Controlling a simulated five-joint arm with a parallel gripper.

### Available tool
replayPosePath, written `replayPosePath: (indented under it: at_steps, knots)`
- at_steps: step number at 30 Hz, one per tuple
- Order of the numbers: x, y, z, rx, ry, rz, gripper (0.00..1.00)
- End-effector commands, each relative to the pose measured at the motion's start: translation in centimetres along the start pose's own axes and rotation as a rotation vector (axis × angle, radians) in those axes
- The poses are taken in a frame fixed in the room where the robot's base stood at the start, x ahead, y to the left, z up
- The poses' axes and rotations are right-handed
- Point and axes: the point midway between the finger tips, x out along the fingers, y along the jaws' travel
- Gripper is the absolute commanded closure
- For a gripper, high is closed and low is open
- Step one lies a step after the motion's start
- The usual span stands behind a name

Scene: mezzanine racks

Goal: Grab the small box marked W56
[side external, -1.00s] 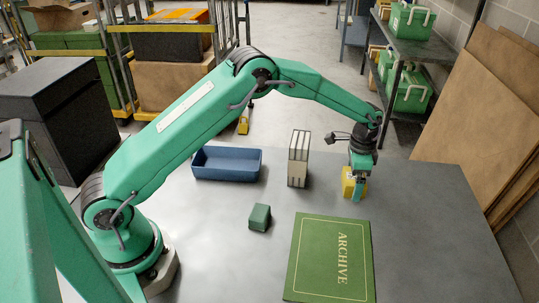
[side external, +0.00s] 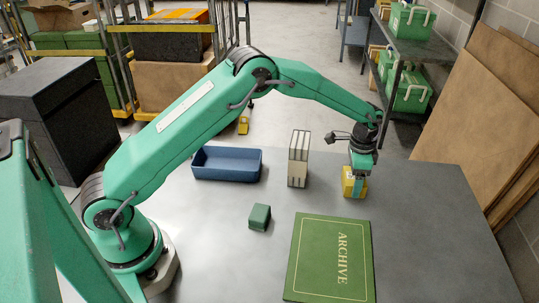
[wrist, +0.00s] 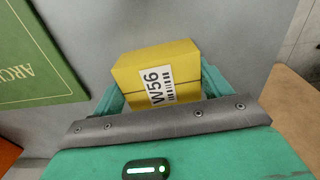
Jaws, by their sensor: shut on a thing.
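The small yellow box (side external: 348,187) stands on the grey table near its far right part. In the wrist view the yellow box (wrist: 158,68) shows a white label reading W56 with a barcode. My gripper (side external: 356,182) is shut on the box, with one green finger on each side of it in the wrist view (wrist: 160,92). The box's lower part is hidden in the wrist view. I cannot tell any gap between the box and the table.
A green ARCHIVE book (side external: 330,258) lies in front of the box. White upright binders (side external: 298,160) stand to its left. A blue tray (side external: 227,177) and a small green box (side external: 260,217) are farther left. The table's right side (side external: 430,220) is clear.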

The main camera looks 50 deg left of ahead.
Motion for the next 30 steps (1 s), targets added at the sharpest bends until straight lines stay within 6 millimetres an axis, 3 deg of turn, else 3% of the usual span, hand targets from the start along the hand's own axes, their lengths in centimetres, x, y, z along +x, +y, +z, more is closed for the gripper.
replayPosePath:
  at_steps: [5,12,30]
  knots:
    - [-1.0,0.0,-0.1,0.0,0.002,-0.001,0.47]
    - [-4.1,-0.1,-0.1,0.0,0.004,-0.003,0.47]
    - [-9.8,9.8,-0.2,0.003,0.001,-0.001,0.47]
